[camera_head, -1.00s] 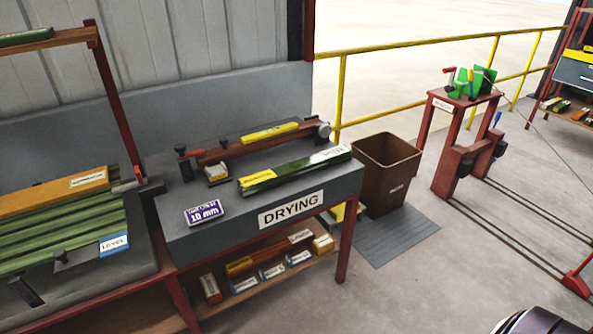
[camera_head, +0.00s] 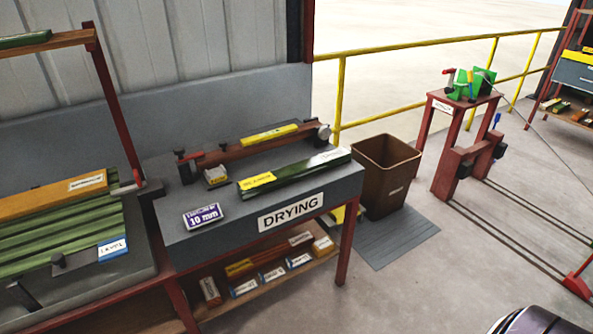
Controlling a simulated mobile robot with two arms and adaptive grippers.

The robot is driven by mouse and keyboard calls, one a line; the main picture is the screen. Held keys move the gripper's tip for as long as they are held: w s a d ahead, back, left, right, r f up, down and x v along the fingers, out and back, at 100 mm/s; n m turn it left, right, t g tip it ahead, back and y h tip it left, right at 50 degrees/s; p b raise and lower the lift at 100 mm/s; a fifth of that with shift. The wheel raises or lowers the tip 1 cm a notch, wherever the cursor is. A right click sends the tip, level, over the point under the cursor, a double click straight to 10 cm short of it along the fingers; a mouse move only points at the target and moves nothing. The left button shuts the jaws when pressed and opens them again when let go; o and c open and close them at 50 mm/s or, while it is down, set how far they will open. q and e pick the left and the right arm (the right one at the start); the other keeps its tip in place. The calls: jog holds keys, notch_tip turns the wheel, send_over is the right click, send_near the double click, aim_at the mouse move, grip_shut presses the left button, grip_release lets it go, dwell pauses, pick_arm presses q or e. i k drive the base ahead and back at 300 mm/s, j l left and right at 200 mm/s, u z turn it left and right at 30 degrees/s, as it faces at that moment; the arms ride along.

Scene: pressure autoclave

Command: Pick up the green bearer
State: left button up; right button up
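A long dark green bar (camera_head: 298,171), which looks like the green bearer, lies on the grey bench marked DRYING (camera_head: 240,221). It has a yellow label at its left end and a pale label at its right end. Several other green bars (camera_head: 60,232) lie side by side on the left bench, with an orange-brown bar (camera_head: 52,198) over them. Another green piece (camera_head: 25,40) sits on the high wooden shelf at upper left. Neither of my grippers is in view.
A brown bin (camera_head: 388,165) stands right of the bench on a grey mat. A clamp fixture (camera_head: 250,145) lies behind the green bar. A "10 mm" block (camera_head: 203,216) sits at the front left. A yellow railing (camera_head: 420,51) and red stand (camera_head: 462,125) are beyond. Open floor lies front right.

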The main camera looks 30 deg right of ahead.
aim_at(261, 184)
jog(key=i+l+u, duration=0.3)
jog(key=l, duration=0.3)
jog(key=i+l+u, duration=0.1)
jog(key=i+l, duration=0.15)
jog(key=i+l+u, duration=0.15)
jog(key=l, duration=0.25)
